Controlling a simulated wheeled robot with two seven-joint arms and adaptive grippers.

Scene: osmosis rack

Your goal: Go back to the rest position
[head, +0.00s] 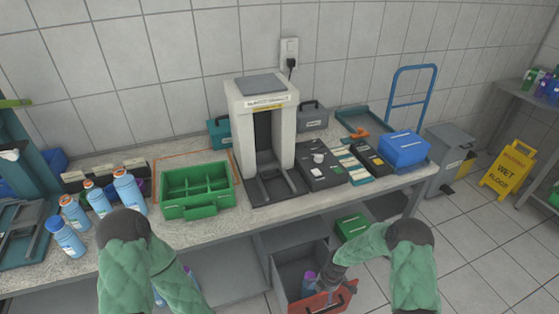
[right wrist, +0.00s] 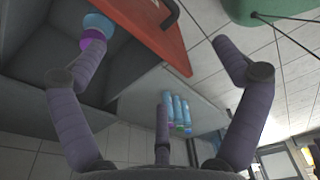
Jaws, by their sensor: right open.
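My right gripper (head: 326,282) is low in front of the bench, at the open grey drawer with a red front (head: 318,302). In the right wrist view its fingers (right wrist: 160,42) are spread wide with nothing between them. A bottle with blue and purple parts (head: 309,278) is in the drawer; it also shows in the right wrist view (right wrist: 95,32), close to the left finger, and I cannot tell whether they touch. My left arm comes in at the lower left of the head view, and its gripper is not visible.
The bench holds a green divided tray (head: 193,212), a grey-white machine (head: 248,105), several blue bottles (head: 126,190) and a blue box (head: 403,150). A green box (head: 352,226) is beside the drawer. A yellow wet-floor sign (head: 508,168) stands on the floor at right.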

